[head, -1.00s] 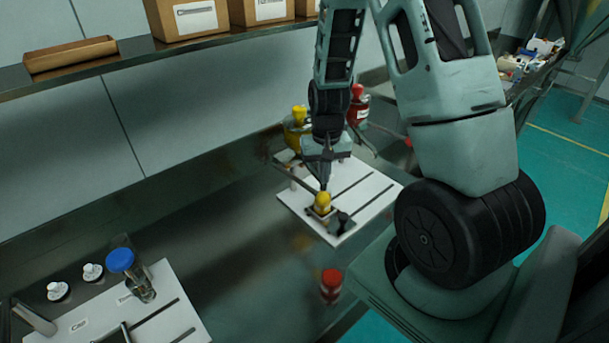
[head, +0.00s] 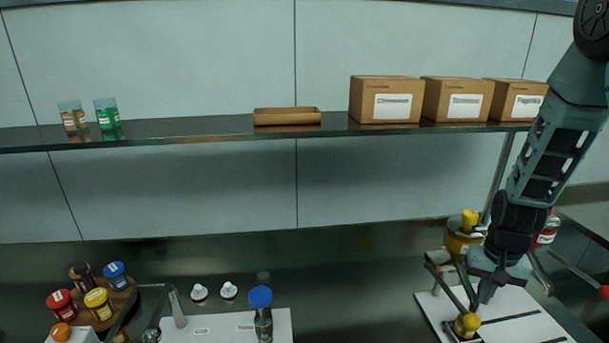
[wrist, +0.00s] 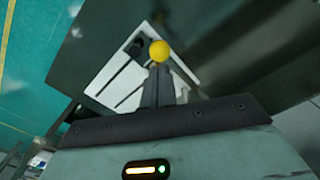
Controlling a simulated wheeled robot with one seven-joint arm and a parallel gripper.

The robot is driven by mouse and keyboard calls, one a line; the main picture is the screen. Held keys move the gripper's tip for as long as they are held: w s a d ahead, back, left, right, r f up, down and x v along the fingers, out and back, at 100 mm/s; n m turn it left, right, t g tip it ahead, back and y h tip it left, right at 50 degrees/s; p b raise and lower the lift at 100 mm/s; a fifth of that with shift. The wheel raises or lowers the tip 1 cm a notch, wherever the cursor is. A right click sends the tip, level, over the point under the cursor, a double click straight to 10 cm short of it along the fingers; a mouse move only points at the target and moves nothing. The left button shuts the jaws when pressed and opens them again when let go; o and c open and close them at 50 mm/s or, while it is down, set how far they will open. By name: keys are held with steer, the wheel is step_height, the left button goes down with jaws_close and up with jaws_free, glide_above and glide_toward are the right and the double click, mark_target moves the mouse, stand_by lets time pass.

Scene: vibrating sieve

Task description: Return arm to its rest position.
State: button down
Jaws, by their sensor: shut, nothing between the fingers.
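My gripper (head: 484,298) is at the lower right of the head view, pointing down with its fingers shut and nothing between them. It is just above or beside a yellow ball-shaped knob (head: 467,323) on a white slotted board (head: 518,312). In the wrist view the shut fingers (wrist: 158,88) point toward the yellow knob (wrist: 159,50), with the white board (wrist: 118,78) behind it. I cannot tell whether the fingers touch the knob. My arm comes down from the upper right.
A shelf (head: 200,134) carries cardboard boxes (head: 385,100), a wooden tray (head: 287,117) and two jars. Yellow (head: 462,240) and red (head: 545,237) equipment stands behind the gripper. A blue-capped bottle (head: 262,312) and several jars stand at lower left. The counter between is clear.

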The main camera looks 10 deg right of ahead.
steer(key=a+r+n+y+b, duration=0.1)
steer(key=a+r+n+b, duration=0.15)
steer(key=a, duration=0.65)
steer(key=a+r+n+b, duration=0.1)
steer(key=a+r+n, duration=0.15)
steer(key=a, duration=0.65)
steer(key=s+a+r+n+b, duration=0.3)
steer(key=s+a+n, duration=0.6)
steer(key=s+a, duration=0.5)
steer(key=shift+s+a+r, duration=0.2)
steer(key=shift+s+a, duration=0.15)
steer(key=shift+s, duration=0.9)
